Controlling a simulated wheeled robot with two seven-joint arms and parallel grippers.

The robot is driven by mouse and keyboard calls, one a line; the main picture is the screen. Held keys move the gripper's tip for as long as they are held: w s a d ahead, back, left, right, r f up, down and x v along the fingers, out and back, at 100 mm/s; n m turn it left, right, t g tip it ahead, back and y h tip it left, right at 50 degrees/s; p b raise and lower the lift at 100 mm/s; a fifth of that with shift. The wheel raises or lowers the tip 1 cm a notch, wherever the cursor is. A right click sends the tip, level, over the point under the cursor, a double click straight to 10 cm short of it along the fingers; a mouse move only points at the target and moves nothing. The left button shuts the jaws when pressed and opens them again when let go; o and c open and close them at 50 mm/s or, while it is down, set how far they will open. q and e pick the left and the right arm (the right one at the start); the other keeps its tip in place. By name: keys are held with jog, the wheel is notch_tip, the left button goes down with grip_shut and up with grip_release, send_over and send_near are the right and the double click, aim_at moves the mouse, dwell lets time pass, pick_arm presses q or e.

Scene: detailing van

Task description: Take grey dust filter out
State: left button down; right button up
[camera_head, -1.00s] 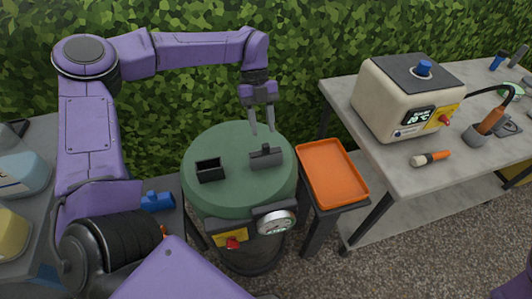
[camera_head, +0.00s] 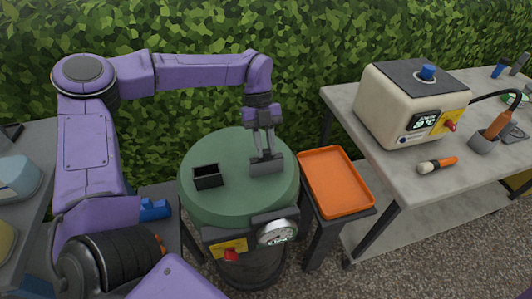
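The grey dust filter (camera_head: 267,168) is a dark grey block with a small upright tab, on the right part of the round green lid (camera_head: 228,204). My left gripper (camera_head: 266,152) points straight down over it, its fingertips at the tab, which they largely hide. A gap still shows between the two fingers, so they look open around the tab. I cannot tell whether they touch it. The filter sits at the lid, not visibly lifted. My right gripper is not in view.
An open black box-like slot (camera_head: 207,177) is on the lid's left. A gauge (camera_head: 277,233) and red knob (camera_head: 230,255) are on the front. An empty orange tray (camera_head: 336,181) stands close on the right. A cream machine (camera_head: 400,108) and brush (camera_head: 438,164) are on the grey table.

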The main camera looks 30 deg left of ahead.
pick_arm(q)
jog(key=shift+r, duration=0.1)
notch_tip(320, 180, up, 9)
jog(key=p, duration=0.7)
jog(key=shift+f, duration=0.2)
dwell(0.6)
jog(key=shift+d, duration=0.1)
dwell(0.6)
